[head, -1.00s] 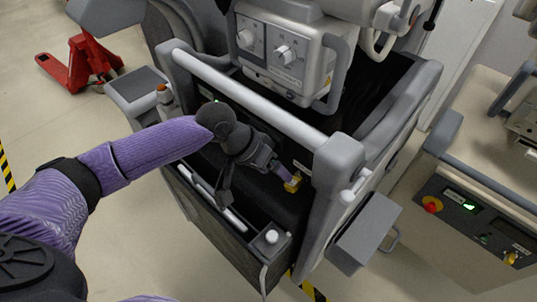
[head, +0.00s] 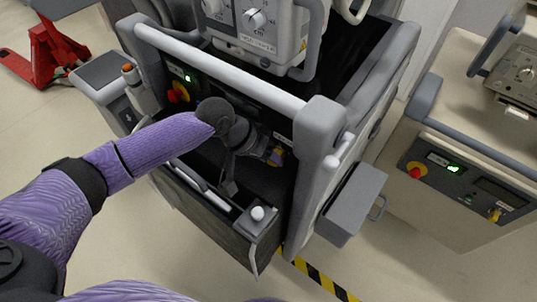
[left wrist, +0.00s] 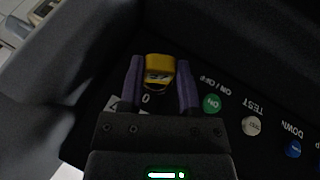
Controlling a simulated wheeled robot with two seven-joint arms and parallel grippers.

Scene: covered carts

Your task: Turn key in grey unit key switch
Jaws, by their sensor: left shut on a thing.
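The yellow key (left wrist: 159,68) of the grey unit's key switch sits on its dark panel between the two purple fingers of my left gripper (left wrist: 159,85). The fingers are shut on it, one on each side. A "0" mark shows just below the key in the left wrist view. In the head view my left gripper (head: 275,156) reaches into the recess of the grey unit (head: 318,125), under its front rail, and the key is mostly hidden by the fingers. My right gripper is not in view.
A green ON/OFF button (left wrist: 211,103), a white TEST button (left wrist: 251,126) and a blue DOWN button (left wrist: 292,149) are beside the key. A grey rail (head: 215,70) crosses above my left wrist. A beige cart (head: 470,110) has its own yellow key (head: 494,215). A red pallet jack (head: 50,50) stands far left.

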